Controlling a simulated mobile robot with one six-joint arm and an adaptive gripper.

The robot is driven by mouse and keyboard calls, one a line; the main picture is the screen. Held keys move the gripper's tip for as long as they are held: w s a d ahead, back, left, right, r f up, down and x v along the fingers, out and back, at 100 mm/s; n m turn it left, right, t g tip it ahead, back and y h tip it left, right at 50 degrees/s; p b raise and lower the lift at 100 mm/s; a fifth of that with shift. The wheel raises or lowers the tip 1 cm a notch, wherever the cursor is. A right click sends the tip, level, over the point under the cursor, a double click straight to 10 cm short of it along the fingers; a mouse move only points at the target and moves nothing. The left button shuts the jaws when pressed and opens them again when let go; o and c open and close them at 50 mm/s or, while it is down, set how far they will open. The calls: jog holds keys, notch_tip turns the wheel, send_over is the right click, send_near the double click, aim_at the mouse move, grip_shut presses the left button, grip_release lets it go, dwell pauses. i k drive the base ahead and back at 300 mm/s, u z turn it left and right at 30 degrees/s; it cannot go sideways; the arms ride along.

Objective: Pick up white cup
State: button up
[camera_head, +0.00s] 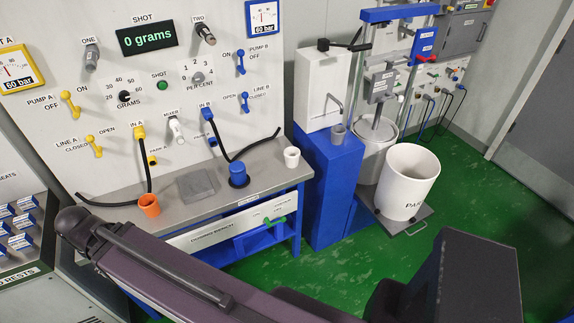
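The white cup (291,157) is small and stands upright on the grey workbench top (255,157), near its right end. Nothing touches it that I can see. My arm crosses the lower part of the head view, in front of and below the bench. My gripper does not show in this view, so its state and its distance from the cup cannot be seen.
An orange cup (149,205), a grey flat block (195,186) and a blue cylinder (238,174) are also on the bench. Black hoses hang over it. A blue cabinet (330,190) adjoins its right end. A large white pail (408,180) stands farther right.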

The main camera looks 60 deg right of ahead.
aim_at(292, 154)
jog(key=k, duration=1.55)
jog(key=z, duration=1.9)
jog(key=i, duration=1)
jog(key=u, duration=0.15)
